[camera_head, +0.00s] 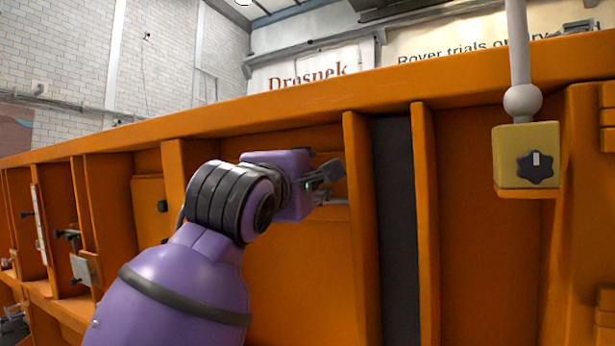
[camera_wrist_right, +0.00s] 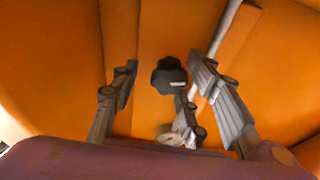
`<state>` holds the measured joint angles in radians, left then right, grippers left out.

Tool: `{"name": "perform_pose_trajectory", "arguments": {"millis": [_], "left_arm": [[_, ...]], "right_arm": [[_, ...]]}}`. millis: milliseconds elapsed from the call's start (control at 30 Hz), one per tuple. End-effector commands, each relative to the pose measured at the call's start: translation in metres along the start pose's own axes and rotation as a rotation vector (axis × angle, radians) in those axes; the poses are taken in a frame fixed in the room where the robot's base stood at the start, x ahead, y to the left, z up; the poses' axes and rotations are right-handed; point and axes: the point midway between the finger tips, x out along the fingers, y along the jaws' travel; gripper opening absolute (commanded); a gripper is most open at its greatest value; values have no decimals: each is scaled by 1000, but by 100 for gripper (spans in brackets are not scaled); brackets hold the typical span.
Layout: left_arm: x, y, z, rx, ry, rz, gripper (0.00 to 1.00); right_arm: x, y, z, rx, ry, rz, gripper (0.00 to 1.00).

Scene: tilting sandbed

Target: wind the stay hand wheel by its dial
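A dark star-shaped hand wheel (camera_head: 535,167) with a pale mark sits on the front of a yellow box (camera_head: 508,186), below a ball and an upright stay rod (camera_head: 518,45). In the right wrist view, a dark knob (camera_wrist_right: 166,76) with a pale mark lies ahead between the grey fingers of my right gripper (camera_wrist_right: 170,98). These fingers are spread and look clear of the knob. I cannot tell if it is the same wheel. My left gripper (camera_head: 331,185) is in front of an orange panel, left of the yellow box, its fingers apart and empty.
Orange upright ribs (camera_head: 425,220) divide the sandbed's side into bays, with a dark strip between two of them. Small fittings (camera_head: 80,268) sit in the left bays. A pale rod (camera_wrist_right: 222,30) runs near my right fingers.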

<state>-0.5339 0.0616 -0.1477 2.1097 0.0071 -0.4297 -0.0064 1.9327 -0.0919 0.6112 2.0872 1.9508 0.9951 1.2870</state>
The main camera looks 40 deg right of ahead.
Motion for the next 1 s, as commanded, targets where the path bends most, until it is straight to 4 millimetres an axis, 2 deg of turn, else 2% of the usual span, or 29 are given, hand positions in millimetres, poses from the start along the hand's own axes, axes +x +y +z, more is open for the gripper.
{"name": "perform_pose_trajectory", "arguments": {"millis": [233, 367, 800, 1000], "left_arm": [[-2, -1, 3, 0, -6, -2, 0], [-1, -1, 3, -1, -5, -2, 0], [-1, 0, 3, 0, -5, -1, 0], [-1, 0, 3, 0, -4, -1, 0]], "right_arm": [[-1, -2, 0, -2, 0, -4, 41], [-12, -3, -1, -1, 3, -5, 41], [-98, -2, -1, 0, 3, -4, 41], [-118, -2, -1, -2, 2, -3, 41]]}}
